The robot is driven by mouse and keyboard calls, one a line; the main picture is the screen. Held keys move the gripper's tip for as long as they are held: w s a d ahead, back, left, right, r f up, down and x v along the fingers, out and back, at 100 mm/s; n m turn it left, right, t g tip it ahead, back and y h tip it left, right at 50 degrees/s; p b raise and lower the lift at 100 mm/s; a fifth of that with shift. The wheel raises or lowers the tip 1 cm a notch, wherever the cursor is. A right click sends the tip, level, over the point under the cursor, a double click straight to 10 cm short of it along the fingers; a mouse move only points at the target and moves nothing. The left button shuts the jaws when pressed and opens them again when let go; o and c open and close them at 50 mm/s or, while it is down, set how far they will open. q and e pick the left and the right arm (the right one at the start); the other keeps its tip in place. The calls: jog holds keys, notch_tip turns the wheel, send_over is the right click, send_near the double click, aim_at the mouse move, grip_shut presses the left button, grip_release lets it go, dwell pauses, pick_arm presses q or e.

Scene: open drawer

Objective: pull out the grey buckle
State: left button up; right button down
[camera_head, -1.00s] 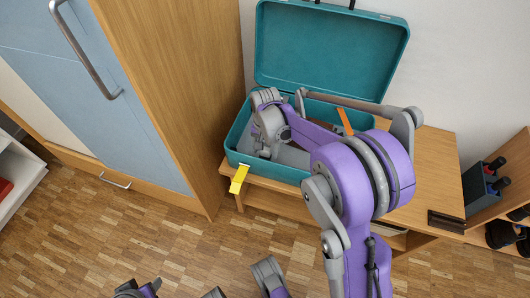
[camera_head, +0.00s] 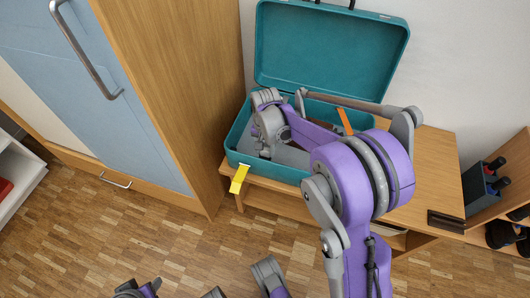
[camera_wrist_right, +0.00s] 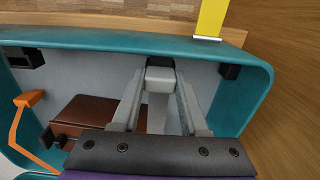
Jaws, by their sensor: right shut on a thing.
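The grey buckle (camera_wrist_right: 159,78), a pale grey block with a darker top, is inside the open teal case, near its front wall. My right gripper (camera_wrist_right: 160,92) is shut on it, one finger on each side, in the right wrist view. In the head view my right gripper (camera_head: 266,150) reaches down into the left part of the teal case (camera_head: 235,150); the buckle cannot be made out there, and my right arm covers much of the case. My left gripper is not clearly visible.
A yellow tab (camera_head: 239,179) hangs at the case's front. An orange item (camera_head: 345,121) and a brown box (camera_wrist_right: 88,112) are in the case. The raised lid (camera_head: 330,45) stands behind. A wooden cabinet (camera_head: 185,90) stands close on the left. The floor in front is free.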

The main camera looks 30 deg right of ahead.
aim_at(266, 149)
pick_arm(q)
jog(key=shift+r, duration=0.15)
pick_arm(e)
jog(key=shift+r, duration=0.2)
jog(key=shift+r+p, duration=1.95)
jog(key=shift+r, duration=0.9)
pick_arm(q)
jog(key=r, duration=0.4)
jog(key=shift+s+r, duration=0.15)
jog(key=shift+s, duration=0.1)
